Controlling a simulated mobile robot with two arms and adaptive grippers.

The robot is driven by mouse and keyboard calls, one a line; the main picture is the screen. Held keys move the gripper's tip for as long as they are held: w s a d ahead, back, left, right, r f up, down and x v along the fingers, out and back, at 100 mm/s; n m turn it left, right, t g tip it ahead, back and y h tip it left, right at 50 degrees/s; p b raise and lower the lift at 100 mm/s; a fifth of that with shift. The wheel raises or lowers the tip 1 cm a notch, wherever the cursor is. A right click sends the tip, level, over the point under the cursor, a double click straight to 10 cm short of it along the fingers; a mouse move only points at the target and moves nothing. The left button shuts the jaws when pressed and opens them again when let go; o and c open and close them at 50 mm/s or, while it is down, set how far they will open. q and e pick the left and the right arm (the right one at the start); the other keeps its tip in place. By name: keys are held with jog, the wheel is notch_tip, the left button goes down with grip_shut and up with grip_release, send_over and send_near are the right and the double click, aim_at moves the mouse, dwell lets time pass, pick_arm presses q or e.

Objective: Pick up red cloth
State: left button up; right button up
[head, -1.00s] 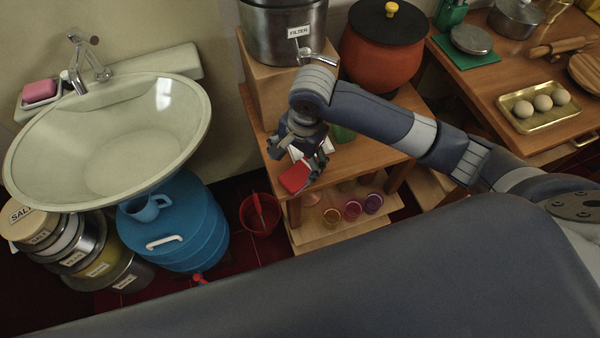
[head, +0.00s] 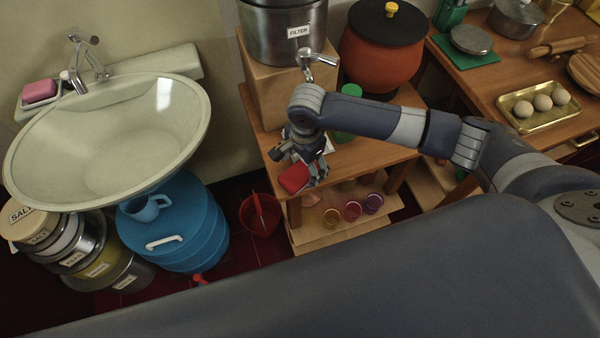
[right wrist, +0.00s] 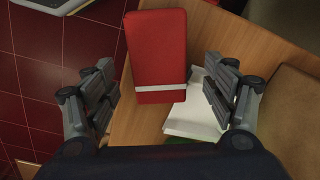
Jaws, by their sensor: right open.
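The red cloth (head: 294,178) lies folded at the front left corner of the small wooden table (head: 375,160). In the right wrist view the cloth (right wrist: 158,45) is a flat red rectangle with a white stripe near its lower end. My right gripper (head: 303,163) is over the cloth in the head view and hides part of it. In the right wrist view the gripper (right wrist: 165,82) is open, with one finger on each side of the cloth's striped end and nothing held. I cannot tell how high the fingers are above it. My left gripper is not in view.
A white pad or paper (right wrist: 195,112) lies beside the cloth. A green-lidded jar (head: 349,98), the filter (head: 285,35) on its wooden block and an orange pot (head: 380,55) stand behind. A red bucket (head: 260,214) stands on the floor to the left.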

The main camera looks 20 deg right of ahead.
jog(key=shift+f, duration=0.75)
jog(key=c, duration=1.3)
jog(key=shift+o, duration=0.2)
jog(key=shift+r, duration=0.45)
jog(key=r, duration=0.1)
jog(key=s+r, duration=0.1)
jog(key=shift+a+r, duration=0.2)
jog(key=shift+r, duration=0.1)
jog(key=s+a, duration=0.2)
jog(key=s, duration=0.5)
jog(key=s+a+r, duration=0.1)
jog(key=s+a, duration=0.1)
jog(key=s, duration=0.5)
jog(key=shift+s+a+r+b, duration=0.15)
jog(key=shift+s+r+b, duration=0.05)
jog(key=shift+r+b, duration=0.1)
jog(key=o, duration=0.6)
jog(key=c, duration=0.4)
